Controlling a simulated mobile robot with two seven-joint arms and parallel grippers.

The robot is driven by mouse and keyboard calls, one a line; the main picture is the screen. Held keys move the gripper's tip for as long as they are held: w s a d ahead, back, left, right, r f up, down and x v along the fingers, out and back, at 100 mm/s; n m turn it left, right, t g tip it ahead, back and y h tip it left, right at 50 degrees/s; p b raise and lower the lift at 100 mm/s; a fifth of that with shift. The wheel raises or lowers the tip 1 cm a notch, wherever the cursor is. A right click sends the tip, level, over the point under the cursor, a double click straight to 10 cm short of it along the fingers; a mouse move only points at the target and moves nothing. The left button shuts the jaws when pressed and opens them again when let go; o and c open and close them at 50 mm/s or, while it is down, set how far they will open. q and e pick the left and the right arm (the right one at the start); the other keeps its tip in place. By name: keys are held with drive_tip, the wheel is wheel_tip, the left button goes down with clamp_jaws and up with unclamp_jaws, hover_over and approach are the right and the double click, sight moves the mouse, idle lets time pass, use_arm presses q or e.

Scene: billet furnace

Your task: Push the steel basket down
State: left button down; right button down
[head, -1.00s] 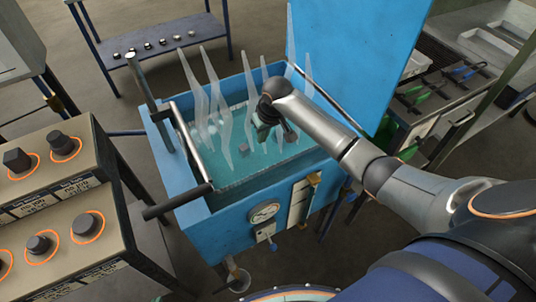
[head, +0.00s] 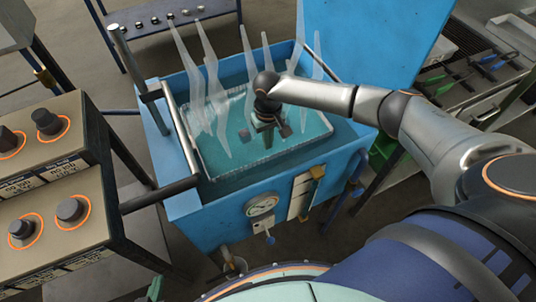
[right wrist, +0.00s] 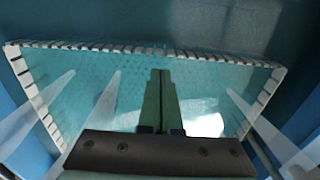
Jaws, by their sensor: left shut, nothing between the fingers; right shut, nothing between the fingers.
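The steel basket (head: 262,162) is a shallow tray with a slotted rim, sitting in the water of the blue tank (head: 226,224). Its rim also shows in the right wrist view (right wrist: 205,56). My right gripper (head: 268,140) points down inside the basket's outline, right of its middle. Its green fingers (right wrist: 160,76) are together and empty in the right wrist view. I cannot tell whether the fingertips touch the basket floor. A small dark reddish block (head: 245,135) lies in the basket, left of the gripper. My left gripper is not in view.
Pale steam wisps (head: 214,85) rise over the tank. A bar with a black grip (head: 160,195) runs along its left side, near an upright post (head: 138,80). A blue panel (head: 375,50) stands behind. A knobbed control box (head: 55,205) is at left.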

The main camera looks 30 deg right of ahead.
use_arm(q)
drive_tip(key=shift+f+b, duration=0.45)
drive_tip(key=shift+f, duration=0.1)
use_arm(e)
wheel_tip(320, 180, down, 7)
